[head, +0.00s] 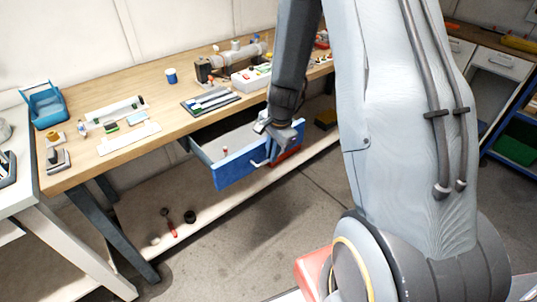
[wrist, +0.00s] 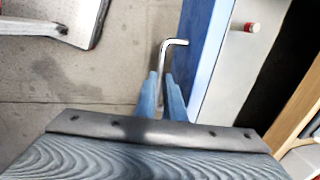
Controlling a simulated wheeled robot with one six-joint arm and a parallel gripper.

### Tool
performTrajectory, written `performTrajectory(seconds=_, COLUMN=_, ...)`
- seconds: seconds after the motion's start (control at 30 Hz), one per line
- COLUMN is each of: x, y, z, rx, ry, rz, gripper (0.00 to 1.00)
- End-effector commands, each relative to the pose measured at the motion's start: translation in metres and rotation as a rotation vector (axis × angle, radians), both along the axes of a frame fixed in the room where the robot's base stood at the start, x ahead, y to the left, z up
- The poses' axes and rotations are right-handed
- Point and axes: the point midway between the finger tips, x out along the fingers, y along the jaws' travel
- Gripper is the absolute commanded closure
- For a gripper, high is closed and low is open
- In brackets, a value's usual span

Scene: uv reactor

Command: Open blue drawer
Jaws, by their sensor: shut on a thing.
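The blue drawer (head: 238,168) is pulled out from under the wooden workbench, and its grey inside shows in the head view. In the wrist view its blue front (wrist: 200,50) stands at the upper middle. A silver bar handle (wrist: 165,55) is on that front, and its outer end also shows in the head view (head: 259,164). My gripper (wrist: 161,92) is shut on the handle; its two blue fingers sit around the bar. In the head view my gripper covers the right part of the drawer front.
A small red-capped item (wrist: 251,27) lies inside the drawer. The workbench top (head: 85,172) holds a blue cup, trays and tools. A lower shelf (head: 140,205) below has small dark and red items. The grey floor in front of the drawer is clear.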

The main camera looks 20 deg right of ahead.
Motion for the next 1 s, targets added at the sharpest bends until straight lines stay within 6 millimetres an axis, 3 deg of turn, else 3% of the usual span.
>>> performTrajectory(seconds=0.5, x=-0.002, y=-0.002, z=0.000, rx=0.003, ry=0.004, rz=-0.001, gripper=1.00)
performTrajectory(seconds=0.53, x=-0.002, y=-0.002, z=0.000, rx=0.003, ry=0.004, rz=-0.001, gripper=0.86)
performTrajectory(seconds=0.57, x=-0.001, y=-0.002, z=0.000, rx=0.003, ry=0.004, rz=-0.001, gripper=0.83)
performTrajectory(seconds=0.87, x=-0.001, y=-0.003, z=0.001, rx=0.002, ry=0.002, rz=-0.002, gripper=0.83)
performTrajectory(seconds=1.0, x=-0.001, y=-0.003, z=0.013, rx=0.001, ry=-0.003, rz=-0.002, gripper=0.83)
